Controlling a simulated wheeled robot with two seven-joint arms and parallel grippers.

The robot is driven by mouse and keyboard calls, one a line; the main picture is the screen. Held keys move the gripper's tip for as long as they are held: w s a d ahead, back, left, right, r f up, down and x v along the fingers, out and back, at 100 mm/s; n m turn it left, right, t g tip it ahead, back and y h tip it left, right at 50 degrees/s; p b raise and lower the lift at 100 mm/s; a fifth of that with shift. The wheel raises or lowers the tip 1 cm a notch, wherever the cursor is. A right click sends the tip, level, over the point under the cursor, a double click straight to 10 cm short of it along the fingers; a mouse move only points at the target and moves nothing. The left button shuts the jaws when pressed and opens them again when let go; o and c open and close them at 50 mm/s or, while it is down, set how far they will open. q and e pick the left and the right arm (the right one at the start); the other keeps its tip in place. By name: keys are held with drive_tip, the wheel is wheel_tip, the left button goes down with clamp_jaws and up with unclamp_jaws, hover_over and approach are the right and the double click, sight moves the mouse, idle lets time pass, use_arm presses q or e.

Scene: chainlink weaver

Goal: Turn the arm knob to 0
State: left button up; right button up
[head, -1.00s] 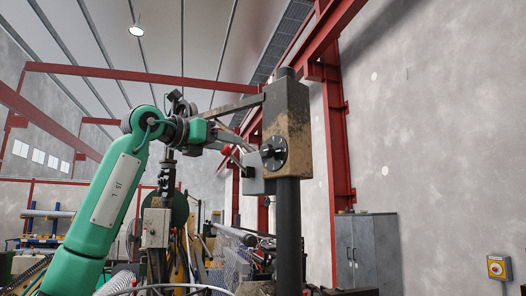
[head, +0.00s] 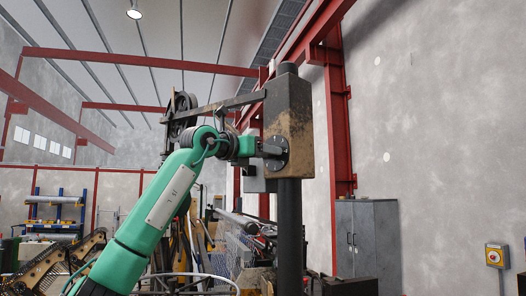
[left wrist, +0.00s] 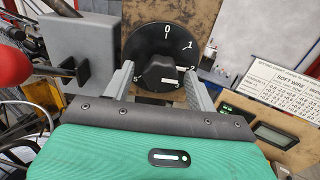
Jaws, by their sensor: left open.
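The arm knob (left wrist: 160,72) is black and sits on a round black dial (left wrist: 150,45) marked 0, 1, 2 and 3, with 0 at the top. A pale mark on the knob lies toward its lower right, on the side of 2 and 3; the exact setting is hard to tell. The dial (head: 277,154) also shows in the head view, on a worn box on a dark post. My left gripper (left wrist: 159,70) is open, with one finger on each side of the knob; contact is unclear. In the head view my left gripper (head: 270,150) hides the knob. My right gripper is not in view.
A small display panel (left wrist: 268,130) and a printed chart (left wrist: 280,82) are at the right. A grey cabinet (head: 368,240) stands by the wall.

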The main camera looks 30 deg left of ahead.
use_arm(q)
drive_tip(key=shift+c, duration=0.5)
drive_tip(key=c, duration=0.9)
drive_tip(key=shift+n, duration=0.3)
drive_tip(key=shift+s+d+r+n+b, duration=0.1)
drive_tip(key=shift+n+b, duration=1.45)
drive_tip(key=shift+n, duration=2.8)
drive_tip(key=shift+r+n+b, duration=0.1)
drive_tip(key=shift+n+b, duration=1.4)
drive_tip(key=shift+n, duration=2.85)
